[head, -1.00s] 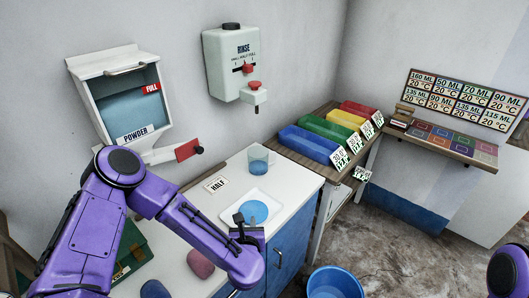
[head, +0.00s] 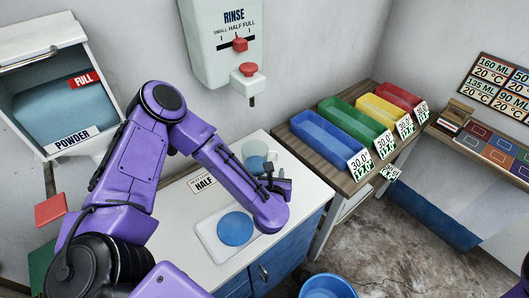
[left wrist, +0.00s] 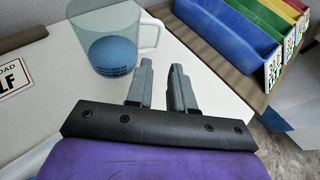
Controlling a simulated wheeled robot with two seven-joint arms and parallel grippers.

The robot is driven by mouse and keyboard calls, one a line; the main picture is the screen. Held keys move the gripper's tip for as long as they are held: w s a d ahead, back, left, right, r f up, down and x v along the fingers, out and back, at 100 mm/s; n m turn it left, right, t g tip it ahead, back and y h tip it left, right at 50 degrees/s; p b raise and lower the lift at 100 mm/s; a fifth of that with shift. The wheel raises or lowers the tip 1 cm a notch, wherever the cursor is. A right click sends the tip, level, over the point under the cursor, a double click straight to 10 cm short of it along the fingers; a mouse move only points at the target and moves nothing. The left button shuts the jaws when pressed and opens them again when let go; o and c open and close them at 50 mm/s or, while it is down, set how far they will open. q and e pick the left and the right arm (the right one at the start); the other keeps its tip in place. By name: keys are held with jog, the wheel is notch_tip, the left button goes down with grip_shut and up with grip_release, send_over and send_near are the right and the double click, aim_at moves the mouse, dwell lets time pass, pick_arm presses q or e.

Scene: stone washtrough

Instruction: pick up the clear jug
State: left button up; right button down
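The clear jug (head: 254,149) stands upright at the back of the white counter, partly hidden behind my left arm in the head view. In the left wrist view the jug (left wrist: 117,48) shows blue content low inside and a handle on its right side. My left gripper (head: 276,172) is close to the jug. My right gripper is not in view.
A white tray with a blue disc (head: 236,229) lies in front. The rinse dispenser (head: 221,42) hangs above the jug. The powder bin (head: 62,100) is at left. Blue, green, yellow and red bins stand right on a wooden shelf (head: 318,166). A blue bucket (head: 328,287) is below.

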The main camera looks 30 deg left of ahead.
aim_at(277, 159)
pick_arm(q)
jog(key=b+x, duration=0.2)
jog(key=x, duration=0.8)
jog(key=shift+a+r+b, duration=0.1)
jog(key=shift+b, duration=0.3)
jog(key=shift+r, duration=0.1)
grip_shut()
